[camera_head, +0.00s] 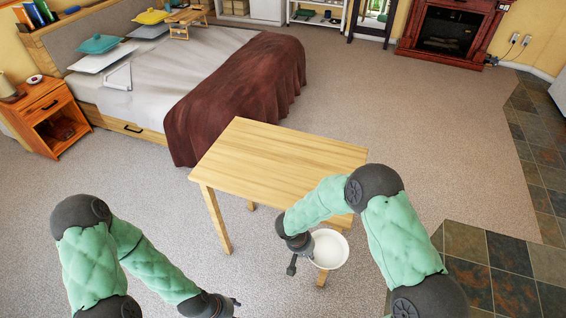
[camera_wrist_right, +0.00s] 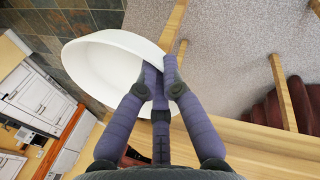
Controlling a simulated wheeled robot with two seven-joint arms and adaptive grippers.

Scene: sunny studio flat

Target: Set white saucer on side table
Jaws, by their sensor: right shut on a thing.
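The white saucer (camera_head: 331,249) looks round and deep, like a shallow bowl. My right gripper (camera_wrist_right: 161,72) is shut on its rim, and the saucer (camera_wrist_right: 100,62) shows tilted beyond the fingers in the wrist view. In the head view the saucer is off the near right edge of a light wooden table (camera_head: 270,158), in front of a table leg. The tabletop is bare. My left gripper (camera_head: 232,303) is low at the bottom of the head view, empty-looking, and its fingers are too small to read.
A bed (camera_head: 170,75) with a brown blanket (camera_head: 245,90) stands behind the table. An orange nightstand (camera_head: 48,113) is at the left and a fireplace (camera_head: 450,30) at the back right. Carpet (camera_head: 430,130) is clear right of the table.

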